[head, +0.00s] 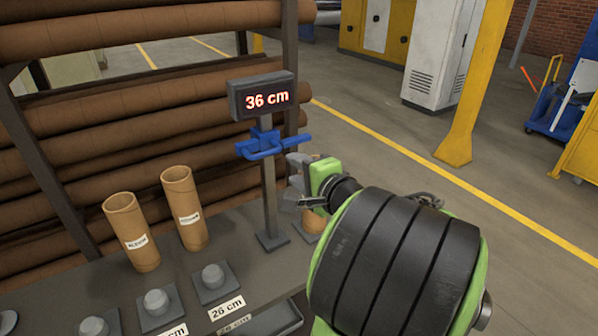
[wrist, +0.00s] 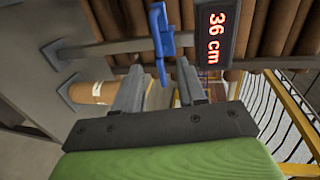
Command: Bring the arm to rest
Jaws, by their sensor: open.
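My gripper (head: 298,180) is at the end of my green and black arm, just right of the display post in the head view. In the wrist view its two grey fingers (wrist: 160,92) stand apart with nothing held between them. A blue clamp-like piece (head: 265,143) is fixed on the post, left of and close to the gripper. It also shows in the wrist view (wrist: 160,40), beyond the fingertips. Whether it touches the gripper I cannot tell. My arm hides part of the bench's right end.
A display (head: 263,95) reading "36 cm" tops the post. Two labelled cardboard tubes (head: 131,232) (head: 184,208) stand on the dark bench, and another (head: 315,222) is partly hidden behind my gripper. Several round pegs (head: 213,277) line the front. Racked brown rolls (head: 150,100) stand behind. Open floor lies right.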

